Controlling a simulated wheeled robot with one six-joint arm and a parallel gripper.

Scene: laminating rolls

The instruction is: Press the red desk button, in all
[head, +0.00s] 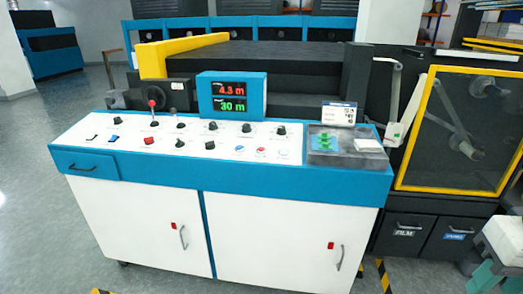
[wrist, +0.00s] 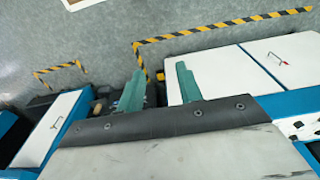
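The red desk button (head: 150,140) is a small square red cap on the white top of the blue-and-white control desk (head: 230,180), left of centre in the head view. It sits below a red-knobbed lever (head: 152,104) and right of a blue button (head: 113,139). My gripper (wrist: 160,69) has two teal fingers, spread apart with nothing between them. In the head view part of it shows at the lower right corner, off the desk and far from the button. In the wrist view it points at the floor, and I cannot make out the red button there.
A blue display (head: 232,97) stands at the desk's back, near several black knobs. A grey tray (head: 345,158) with green pieces sits at the desk's right end. A yellow-framed machine guard (head: 402,180) stands to the right. Floor in front is open, with yellow-black tape (wrist: 225,24).

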